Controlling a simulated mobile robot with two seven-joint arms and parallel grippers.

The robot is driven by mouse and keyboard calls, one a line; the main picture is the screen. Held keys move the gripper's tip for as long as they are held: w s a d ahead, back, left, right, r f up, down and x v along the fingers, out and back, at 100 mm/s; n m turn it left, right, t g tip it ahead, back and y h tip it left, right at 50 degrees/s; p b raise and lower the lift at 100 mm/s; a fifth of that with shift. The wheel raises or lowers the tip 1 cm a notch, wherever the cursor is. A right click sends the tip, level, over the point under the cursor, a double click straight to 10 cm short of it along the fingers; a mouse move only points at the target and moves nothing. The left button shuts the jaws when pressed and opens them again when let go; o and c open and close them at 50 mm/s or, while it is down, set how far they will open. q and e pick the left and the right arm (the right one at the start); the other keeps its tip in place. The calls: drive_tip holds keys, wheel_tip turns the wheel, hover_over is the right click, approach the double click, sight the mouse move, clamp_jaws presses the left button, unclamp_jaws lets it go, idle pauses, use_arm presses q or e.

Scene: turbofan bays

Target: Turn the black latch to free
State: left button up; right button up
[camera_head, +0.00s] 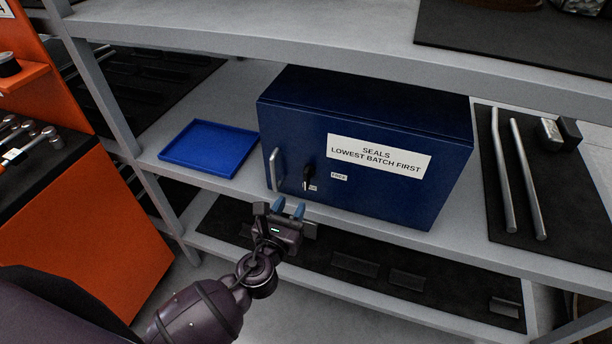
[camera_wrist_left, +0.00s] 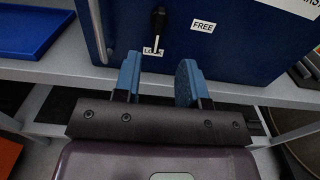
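The black latch (camera_head: 307,176) is on the front of the dark blue cabinet (camera_head: 290,125), right of its silver handle (camera_head: 275,168). In the left wrist view the latch (camera_wrist_left: 158,22) points down toward the small "LOCK" label (camera_wrist_left: 153,51). The "FREE" label (camera_wrist_left: 203,26) is to its right, also seen in the head view (camera_head: 339,177). My left gripper (camera_head: 288,208) is in front of the cabinet, below the latch and apart from it. Its two blue fingers (camera_wrist_left: 160,82) are spread with nothing between them. My right gripper does not show.
The cabinet stands on a grey shelf (camera_head: 390,232) with a blue tray (camera_head: 209,148) to its left. Metal rods (camera_head: 527,180) lie on a black mat to the right. Another shelf board (camera_head: 300,35) passes above. An orange unit (camera_head: 115,240) stands at left.

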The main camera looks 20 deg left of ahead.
sight(305, 178)
use_arm(q)
drive_tip(key=w, duration=1)
drive_tip(key=shift+d, duration=0.15)
clamp_jaws()
